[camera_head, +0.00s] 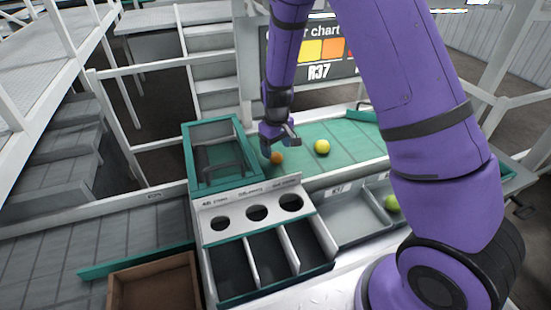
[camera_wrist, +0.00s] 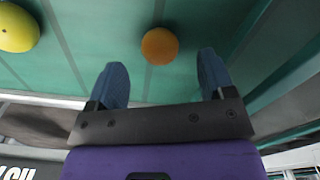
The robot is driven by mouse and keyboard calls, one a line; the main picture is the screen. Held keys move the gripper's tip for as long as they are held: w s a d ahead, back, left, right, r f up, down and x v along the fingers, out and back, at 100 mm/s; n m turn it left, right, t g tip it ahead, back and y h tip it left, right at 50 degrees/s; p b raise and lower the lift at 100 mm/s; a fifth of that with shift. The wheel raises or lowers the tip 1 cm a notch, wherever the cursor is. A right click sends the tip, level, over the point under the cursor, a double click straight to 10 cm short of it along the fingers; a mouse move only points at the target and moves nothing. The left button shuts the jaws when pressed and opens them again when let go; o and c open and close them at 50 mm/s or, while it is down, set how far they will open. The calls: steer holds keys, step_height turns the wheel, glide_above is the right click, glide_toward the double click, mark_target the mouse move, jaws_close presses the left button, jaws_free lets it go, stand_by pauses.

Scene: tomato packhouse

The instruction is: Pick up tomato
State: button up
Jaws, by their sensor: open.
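An orange tomato (camera_head: 276,158) lies on the green belt (camera_head: 345,155), close to my gripper (camera_head: 280,140). In the wrist view the orange tomato (camera_wrist: 160,46) lies ahead of the fingertips, roughly between their lines and apart from both. My gripper (camera_wrist: 162,80) is open and empty, its two blue-grey fingers spread. A yellow-green tomato (camera_head: 322,147) lies on the belt to the right; it also shows at the upper left of the wrist view (camera_wrist: 16,28). A green tomato (camera_head: 392,202) sits in a grey bin at the right.
A green-framed box (camera_head: 188,160) stands left of my gripper. In front is a white panel (camera_head: 208,207) with three round holes above dark compartments (camera_head: 268,288). A grey bin (camera_head: 338,232) is right of it. A brown crate (camera_head: 118,290) stands at the lower left. A colour chart (camera_head: 345,68) is behind.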

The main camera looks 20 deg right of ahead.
mark_target(276, 154)
steer(key=shift+w+f, duration=0.2)
steer(key=shift+f, duration=2)
steer(key=c, duration=0.8)
steer(key=shift+r, duration=0.1)
steer(key=shift+r, duration=0.4)
steer(key=r, duration=0.1)
steer(key=s+r, duration=0.1)
steer(key=shift+d+r, duration=0.2)
steer(key=shift+r, duration=0.2)
steer(key=s+d, duration=0.2)
steer(key=s, duration=0.2)
steer(key=s+d, duration=0.2)
steer(key=s, duration=0.3)
steer(key=s+d+r, duration=0.1)
steer(key=s+d, duration=0.2)
steer(key=s, duration=0.1)
steer(key=shift+s+r, duration=0.1)
steer(key=shift+s, duration=0.05)
